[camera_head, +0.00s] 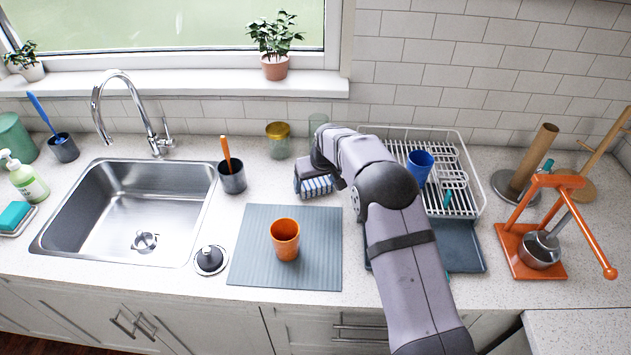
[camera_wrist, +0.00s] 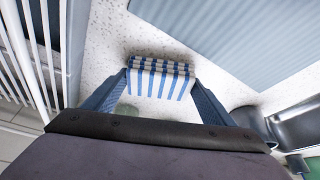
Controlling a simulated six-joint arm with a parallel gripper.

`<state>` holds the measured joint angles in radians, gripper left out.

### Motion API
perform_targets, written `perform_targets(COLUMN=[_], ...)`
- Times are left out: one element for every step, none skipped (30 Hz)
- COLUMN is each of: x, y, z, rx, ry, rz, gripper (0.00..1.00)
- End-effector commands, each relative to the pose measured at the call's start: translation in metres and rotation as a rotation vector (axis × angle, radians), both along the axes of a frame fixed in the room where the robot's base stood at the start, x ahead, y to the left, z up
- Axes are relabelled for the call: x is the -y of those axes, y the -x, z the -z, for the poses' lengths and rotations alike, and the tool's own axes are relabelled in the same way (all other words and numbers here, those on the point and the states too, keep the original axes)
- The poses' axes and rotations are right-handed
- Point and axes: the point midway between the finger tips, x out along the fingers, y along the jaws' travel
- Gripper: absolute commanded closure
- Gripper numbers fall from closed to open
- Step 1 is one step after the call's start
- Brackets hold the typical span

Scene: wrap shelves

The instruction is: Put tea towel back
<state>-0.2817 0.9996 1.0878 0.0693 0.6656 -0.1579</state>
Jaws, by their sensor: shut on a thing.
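The tea towel (camera_head: 317,187) is a small folded cloth with blue and white stripes. In the head view it is at my gripper (camera_head: 312,180), behind the grey mat and left of the dish rack. In the wrist view the towel (camera_wrist: 158,80) lies between the two fingers of my gripper (camera_wrist: 158,92), which are shut on its sides. I cannot tell whether it touches the counter. My arm hides part of the counter and rack.
An orange cup (camera_head: 285,240) stands on the grey mat (camera_head: 255,265). A white dish rack (camera_head: 478,205) with a blue cup (camera_head: 419,166) is right of my gripper. An orange press (camera_head: 515,245) stands far right.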

Motion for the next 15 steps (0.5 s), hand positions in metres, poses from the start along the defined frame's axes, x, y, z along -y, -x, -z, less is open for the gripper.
perform_targets(x=[0.0000, 0.0000, -0.0001, -0.0001, -0.0001, -0.0002, -0.0002, -0.0002, -0.0002, -0.0002, -0.0002, -0.0001, -0.0002, -0.0001, 0.0000], y=[0.0001, 0.0000, -0.0002, -0.0003, -0.0003, -0.0004, -0.0004, -0.0004, -0.0004, -0.0004, -0.0004, -0.0003, -0.0004, -0.0003, -0.0003], z=[0.0024, 0.0038, 0.0050, 0.0054, 0.0056, 0.0057, 0.0057, 0.0057, 0.0055, 0.0057, 0.0060, 0.0071, 0.0081, 0.0090, 0.0102], rx=[0.000, 0.001, 0.002, 0.002, 0.002, 0.002, 0.002, 0.002, 0.002, 0.002, 0.002, 0.002, 0.002, 0.002, 0.002], ry=[0.000, 0.000, -0.001, -0.001, -0.001, -0.001, -0.001, -0.001, -0.001, -0.001, -0.001, -0.001, -0.001, -0.001, -0.001], rz=[0.000, 0.000, 0.000, 0.000, 0.000, 0.000, 0.000, 0.000, 0.000, 0.000, 0.000, 0.000, 0.000, 0.000, 0.000], gripper=[0.43, 0.43, 0.43, 0.43, 0.43, 0.43, 0.43, 0.43, 0.43, 0.43, 0.43, 0.43, 0.43, 0.43, 0.43])
